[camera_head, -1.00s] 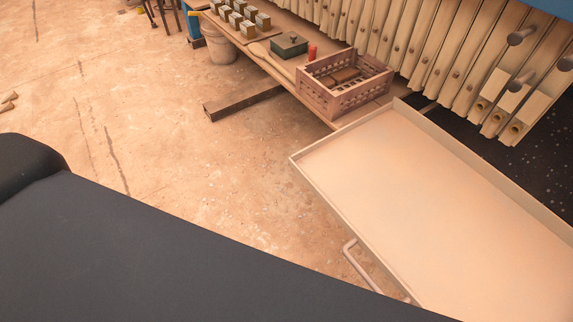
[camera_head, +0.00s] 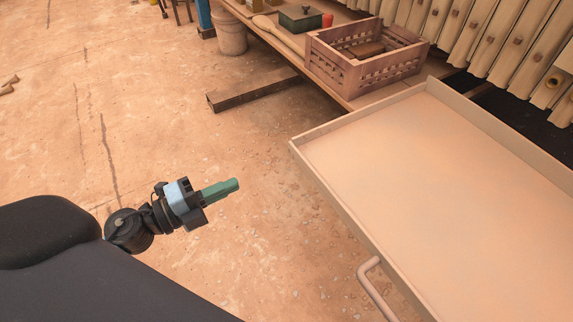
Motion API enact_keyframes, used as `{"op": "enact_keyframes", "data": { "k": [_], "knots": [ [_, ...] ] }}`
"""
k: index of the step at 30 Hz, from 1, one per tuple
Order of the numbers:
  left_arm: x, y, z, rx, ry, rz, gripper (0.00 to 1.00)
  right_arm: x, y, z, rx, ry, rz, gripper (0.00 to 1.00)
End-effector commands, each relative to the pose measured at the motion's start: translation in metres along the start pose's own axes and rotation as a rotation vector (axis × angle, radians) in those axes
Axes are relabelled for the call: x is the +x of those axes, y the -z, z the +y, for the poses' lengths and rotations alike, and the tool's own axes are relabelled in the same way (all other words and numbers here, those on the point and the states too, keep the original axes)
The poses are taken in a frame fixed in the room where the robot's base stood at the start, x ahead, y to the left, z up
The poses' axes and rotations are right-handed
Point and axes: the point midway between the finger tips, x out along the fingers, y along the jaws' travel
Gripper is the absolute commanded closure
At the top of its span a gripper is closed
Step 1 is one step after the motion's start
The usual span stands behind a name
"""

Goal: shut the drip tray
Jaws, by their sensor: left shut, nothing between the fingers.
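The drip tray (camera_head: 440,170) is a wide, shallow, pale tan tray at the right, sticking out from under the press plates. It looks empty, and its right part is cut off by the picture edge. Its bar handle (camera_head: 373,290) is on the near left side, partly cut off at the bottom. My left gripper (camera_head: 236,185) has green fingers, shut and empty, pointing right above the floor. It is left of the tray and apart from both tray and handle. My right gripper is not in view.
A slatted crate (camera_head: 350,75) holding brown blocks stands on the wooden shelf (camera_head: 278,45), near the tray's far corner. A green box (camera_head: 300,18) and a bucket (camera_head: 230,38) are farther back. A dark beam (camera_head: 250,92) lies low beside the shelf. The floor left of the tray is clear.

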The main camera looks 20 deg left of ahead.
Motion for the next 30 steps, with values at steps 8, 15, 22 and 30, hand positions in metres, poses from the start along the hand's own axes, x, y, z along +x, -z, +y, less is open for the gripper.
{"op": "enact_keyframes", "data": {
  "k": [8,15,22,30],
  "knots": [
    [0.009,-0.001,-0.002,0.0,0.002,-0.001,1.0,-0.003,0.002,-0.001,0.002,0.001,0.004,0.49],
    [0.045,-0.001,-0.003,0.0,0.005,-0.001,1.0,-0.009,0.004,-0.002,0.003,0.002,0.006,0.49],
    [0.085,-0.001,-0.003,-0.001,0.004,-0.002,1.0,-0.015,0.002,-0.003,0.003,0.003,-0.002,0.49],
    [0.125,-0.001,-0.002,-0.002,0.003,-0.002,1.0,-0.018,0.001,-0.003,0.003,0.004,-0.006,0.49]
  ]
}}
